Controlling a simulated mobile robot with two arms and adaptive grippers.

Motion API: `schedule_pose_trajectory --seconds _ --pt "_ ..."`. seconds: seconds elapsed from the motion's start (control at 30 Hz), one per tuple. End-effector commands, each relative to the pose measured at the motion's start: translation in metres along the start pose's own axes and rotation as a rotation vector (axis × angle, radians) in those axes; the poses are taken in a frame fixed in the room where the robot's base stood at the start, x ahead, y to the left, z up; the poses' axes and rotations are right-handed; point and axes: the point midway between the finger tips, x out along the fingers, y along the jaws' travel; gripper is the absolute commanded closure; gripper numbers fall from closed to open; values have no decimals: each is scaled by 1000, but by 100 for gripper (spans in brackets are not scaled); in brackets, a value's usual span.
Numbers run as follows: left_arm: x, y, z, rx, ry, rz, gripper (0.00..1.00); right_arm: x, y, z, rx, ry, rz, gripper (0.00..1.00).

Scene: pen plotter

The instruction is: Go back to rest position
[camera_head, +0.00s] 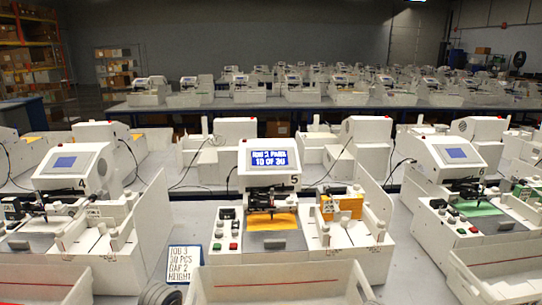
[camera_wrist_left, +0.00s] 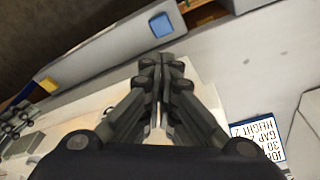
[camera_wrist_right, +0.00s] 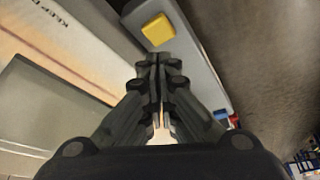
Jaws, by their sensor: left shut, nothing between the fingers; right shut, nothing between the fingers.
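My left gripper (camera_wrist_left: 160,72) shows in the left wrist view with its dark fingers together and nothing between them. It hangs over a pale surface near a grey ledge with a blue block (camera_wrist_left: 161,25). My right gripper (camera_wrist_right: 158,65) shows in the right wrist view, also shut and empty, beside a grey edge with a yellow block (camera_wrist_right: 158,30). In the head view, plotter station 5 (camera_head: 268,158) stands in the middle with its screen lit and a yellow sheet (camera_head: 272,221) under its head. Neither gripper is clearly visible there.
Station 4 (camera_head: 72,163) stands at left and station 6 (camera_head: 456,153) at right. A job sign (camera_head: 184,264) stands left of an empty-looking white bin (camera_head: 278,283) in front of station 5. A dark rounded shape (camera_head: 158,294) sits at the bottom edge. More stations fill rows behind.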

Motion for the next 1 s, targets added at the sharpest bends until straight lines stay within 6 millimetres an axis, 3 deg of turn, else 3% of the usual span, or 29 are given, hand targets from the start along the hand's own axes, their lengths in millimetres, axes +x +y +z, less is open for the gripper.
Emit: schedule_pose_trajectory --seconds 0.1,0.47,0.57,0.73,0.9,1.0 --pt "-9 0 -2 0 0 0 100 -9 0 -4 0 0 0 100" --pt "-6 4 2 1 1 4 100 -5 -8 -4 -1 2 -6 100" --pt "2 18 15 0 10 14 100 2 -35 -8 1 9 -25 100" --pt "14 58 58 -29 49 36 100 8 -110 -13 51 34 -39 100" --pt "12 87 113 -100 88 30 100 -11 -164 -1 201 51 10 100" --pt "4 96 144 -152 104 12 100 -30 -181 17 321 44 61 100"
